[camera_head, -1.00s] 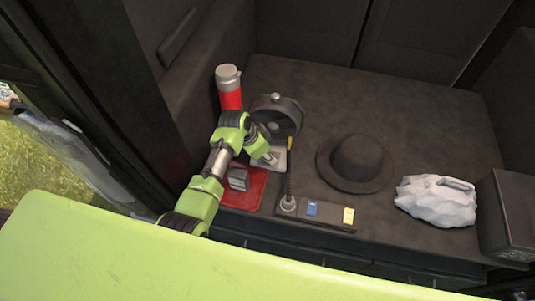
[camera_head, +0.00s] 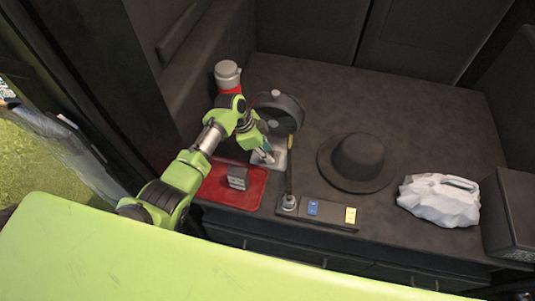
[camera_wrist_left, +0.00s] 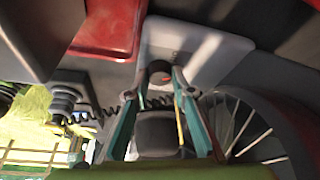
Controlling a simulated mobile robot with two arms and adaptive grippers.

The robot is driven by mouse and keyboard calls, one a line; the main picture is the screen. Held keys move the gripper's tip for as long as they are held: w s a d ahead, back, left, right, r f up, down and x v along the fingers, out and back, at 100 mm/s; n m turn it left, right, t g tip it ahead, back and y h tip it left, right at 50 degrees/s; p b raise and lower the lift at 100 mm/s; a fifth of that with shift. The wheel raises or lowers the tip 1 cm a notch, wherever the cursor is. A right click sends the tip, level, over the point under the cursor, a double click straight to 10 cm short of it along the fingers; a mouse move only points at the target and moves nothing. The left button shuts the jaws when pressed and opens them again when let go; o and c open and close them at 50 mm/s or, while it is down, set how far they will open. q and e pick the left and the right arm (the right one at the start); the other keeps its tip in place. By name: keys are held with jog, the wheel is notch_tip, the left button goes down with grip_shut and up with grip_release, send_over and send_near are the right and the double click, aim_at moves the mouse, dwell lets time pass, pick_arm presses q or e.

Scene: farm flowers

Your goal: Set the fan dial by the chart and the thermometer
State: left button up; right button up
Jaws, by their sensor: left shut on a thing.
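A pale square plate (camera_head: 280,158) lies on the dark surface in front of the fan. In the head view the gripper hides the dial. The dark round fan (camera_head: 279,108) stands just behind; its wire guard (camera_wrist_left: 243,128) shows in the left wrist view. I cannot make out a chart or a thermometer. My right gripper is out of view.
A red mat (camera_head: 213,190) with a grey block (camera_head: 237,178) lies left of the plate. A red flask (camera_head: 228,78), a black hat (camera_head: 357,160), a crumpled white bag (camera_head: 438,200) and a switch panel (camera_head: 331,212) stand around. The back right surface is clear.

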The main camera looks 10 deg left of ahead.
pick_arm(q)
jog(key=shift+w+m+g+b, duration=0.1)
jog(key=shift+m+g+b, duration=0.55)
jog(key=shift+m, duration=0.55)
jog(key=o, duration=1.1)
jog(key=v, duration=0.7)
jog(key=shift+r, duration=0.2)
jog(key=shift+a, duration=0.1)
